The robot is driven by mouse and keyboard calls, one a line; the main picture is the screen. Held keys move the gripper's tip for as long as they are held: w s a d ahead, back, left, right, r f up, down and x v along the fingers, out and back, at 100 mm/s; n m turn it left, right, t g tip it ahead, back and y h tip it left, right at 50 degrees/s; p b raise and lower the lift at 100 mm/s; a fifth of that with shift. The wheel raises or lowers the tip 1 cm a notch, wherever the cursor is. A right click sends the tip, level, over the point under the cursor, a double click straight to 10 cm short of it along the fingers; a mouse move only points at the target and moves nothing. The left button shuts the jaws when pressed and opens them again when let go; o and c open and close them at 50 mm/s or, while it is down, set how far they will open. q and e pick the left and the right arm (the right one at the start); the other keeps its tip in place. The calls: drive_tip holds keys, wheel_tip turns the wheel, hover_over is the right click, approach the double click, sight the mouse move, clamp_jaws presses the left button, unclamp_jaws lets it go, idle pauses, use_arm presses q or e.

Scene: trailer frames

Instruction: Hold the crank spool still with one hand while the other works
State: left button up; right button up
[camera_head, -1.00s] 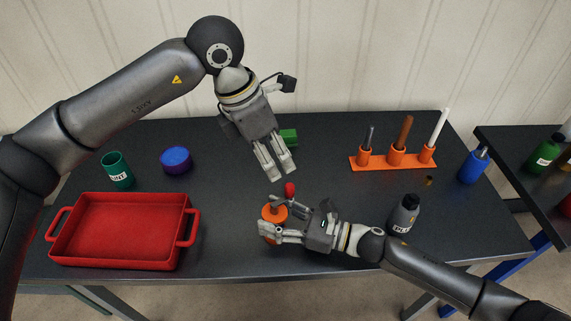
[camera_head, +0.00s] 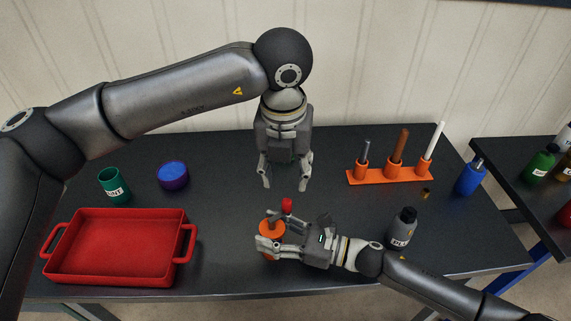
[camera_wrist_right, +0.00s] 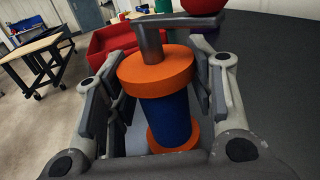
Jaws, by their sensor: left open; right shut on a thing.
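The crank spool (camera_head: 271,228) stands upright on the dark table near its front edge. In the right wrist view its orange top flange (camera_wrist_right: 157,68), blue middle and orange lower flange show, with a grey crank arm on top. The red crank knob (camera_head: 287,205) sits up and right of the spool in the head view. My right gripper (camera_head: 268,244) is shut on the spool, one finger on each side. My left gripper (camera_head: 285,187) is open and empty, pointing down behind the knob and apart from it.
A red tray (camera_head: 118,248) lies at the left, with a green cup (camera_head: 114,186) and a blue-purple round container (camera_head: 173,176) behind it. An orange rack (camera_head: 390,175) holds upright tools at the back right. A grey bottle (camera_head: 402,228) stands close to my right arm.

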sight(287, 201)
use_arm(q)
drive_tip(key=f, duration=0.3)
drive_tip(key=w+f, duration=0.1)
drive_tip(key=f, duration=0.6)
drive_tip(key=shift+w+d+f, duration=0.15)
drive_tip(key=shift+w+f, duration=0.15)
drive_tip(key=shift+f, duration=0.05)
clamp_jaws()
drive_tip(key=shift+s, duration=0.1)
